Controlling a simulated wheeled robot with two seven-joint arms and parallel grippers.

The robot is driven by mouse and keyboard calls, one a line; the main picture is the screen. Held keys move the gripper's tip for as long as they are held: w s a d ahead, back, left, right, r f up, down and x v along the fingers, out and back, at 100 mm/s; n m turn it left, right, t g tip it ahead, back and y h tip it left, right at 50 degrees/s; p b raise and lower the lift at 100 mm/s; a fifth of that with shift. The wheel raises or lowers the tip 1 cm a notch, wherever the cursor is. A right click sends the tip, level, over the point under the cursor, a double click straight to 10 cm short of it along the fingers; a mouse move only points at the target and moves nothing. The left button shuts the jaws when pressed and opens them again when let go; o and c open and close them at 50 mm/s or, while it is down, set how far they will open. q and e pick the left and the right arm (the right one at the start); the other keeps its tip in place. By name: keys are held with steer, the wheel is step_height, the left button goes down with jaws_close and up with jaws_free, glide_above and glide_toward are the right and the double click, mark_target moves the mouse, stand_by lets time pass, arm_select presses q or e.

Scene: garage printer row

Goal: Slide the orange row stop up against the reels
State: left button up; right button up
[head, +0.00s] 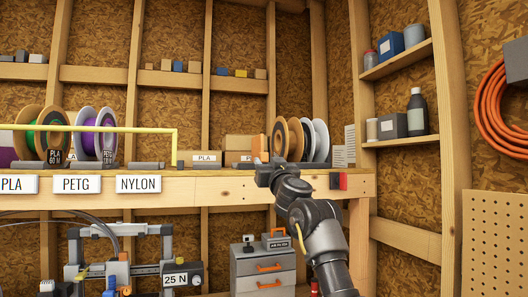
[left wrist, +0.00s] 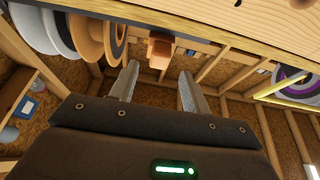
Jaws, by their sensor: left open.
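The orange row stop (left wrist: 160,48) is a small block on the shelf in the left wrist view. It stands beside the reels, with a small gap between it and the nearest one. In the head view only a bit of orange (head: 257,147) shows behind my gripper. The reels (head: 300,140) stand upright in a row at the shelf's right end, orange-brown and white; they also show in the left wrist view (left wrist: 92,35). My left gripper (head: 265,168) is open and empty at the shelf's front. Its fingertips (left wrist: 159,70) lie either side of the stop's line, just short of it. My right gripper is not in view.
The wooden shelf (head: 220,187) carries PLA boxes (head: 207,157) behind. A yellow rail (head: 100,128) and more reels (head: 95,135) stand at left. A grey drawer unit (head: 262,272) stands below.

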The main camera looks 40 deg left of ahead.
mark_target(265, 158)
arm_select(q)
steer(key=p+x, duration=0.2)
steer(key=x, duration=0.4)
steer(key=shift+a, duration=0.2)
steer(key=shift+w+f, duration=0.1)
